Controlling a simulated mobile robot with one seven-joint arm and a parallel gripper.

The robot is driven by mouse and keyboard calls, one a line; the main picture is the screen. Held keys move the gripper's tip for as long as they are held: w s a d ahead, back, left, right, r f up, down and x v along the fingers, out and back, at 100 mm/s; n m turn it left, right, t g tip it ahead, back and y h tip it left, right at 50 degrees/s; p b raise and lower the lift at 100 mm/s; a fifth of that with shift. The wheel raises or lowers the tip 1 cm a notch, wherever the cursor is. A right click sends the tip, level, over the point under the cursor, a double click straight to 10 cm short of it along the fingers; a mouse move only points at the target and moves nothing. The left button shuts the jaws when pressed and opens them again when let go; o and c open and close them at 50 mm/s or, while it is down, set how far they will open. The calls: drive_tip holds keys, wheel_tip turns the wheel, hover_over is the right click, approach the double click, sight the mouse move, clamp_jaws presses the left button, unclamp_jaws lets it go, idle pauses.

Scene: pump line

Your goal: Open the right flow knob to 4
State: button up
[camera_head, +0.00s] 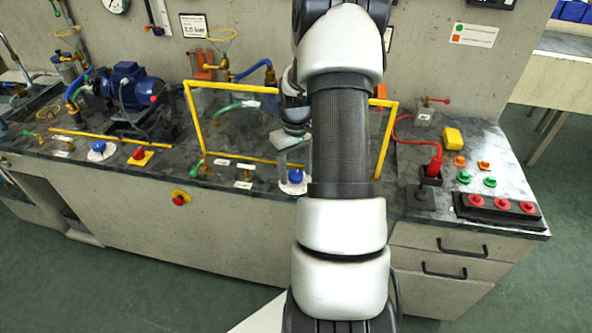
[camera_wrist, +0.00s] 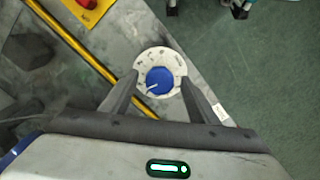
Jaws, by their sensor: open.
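The right flow knob (camera_head: 295,176) is blue and sits on a round white dial (camera_head: 291,189) near the counter's front edge, partly behind my arm. In the wrist view, the blue knob (camera_wrist: 159,80) lies between the fingertips of my open gripper (camera_wrist: 157,77), with the white dial (camera_wrist: 148,57) around it. A short white pointer line on the knob points down-left. The dial marks are too small to read. A gap shows between the fingers and the knob; I cannot tell their height difference. In the head view, my gripper (camera_head: 291,160) is just above the knob, pointing down.
A yellow frame (camera_head: 240,160) stands behind the knob; its bar (camera_wrist: 80,55) runs left of the dial in the wrist view. A red switch on a yellow plate (camera_head: 140,155) and another blue knob (camera_head: 98,146) are farther left. Red buttons (camera_head: 502,204) are at the right.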

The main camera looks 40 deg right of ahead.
sight(295, 175)
wheel_tip(295, 175, up, 17)
drive_tip(key=p, duration=0.2)
drive_tip(key=shift+r, duration=0.1)
idle(0.5)
drive_tip(key=s+a+r+t+p, duration=0.2)
drive_tip(key=a+r+p, duration=0.1)
drive_tip(key=a+r, duration=0.8)
drive_tip(key=s+a+r+t+p, duration=0.2)
drive_tip(key=a+r+p, duration=0.2)
drive_tip(key=a+r, duration=0.65)
drive_tip(key=s+a+p, duration=0.1)
drive_tip(key=s+a, duration=0.1)
drive_tip(key=s, duration=0.4)
drive_tip(key=s+a+r+n+t+p, duration=0.1)
drive_tip(key=s+a+p, duration=0.1)
drive_tip(key=s, duration=0.5)
drive_tip(key=shift+s+a+r+n+t, duration=0.15)
drive_tip(key=shift+s+a+n+t, duration=0.15)
drive_tip(key=shift+a, duration=0.55)
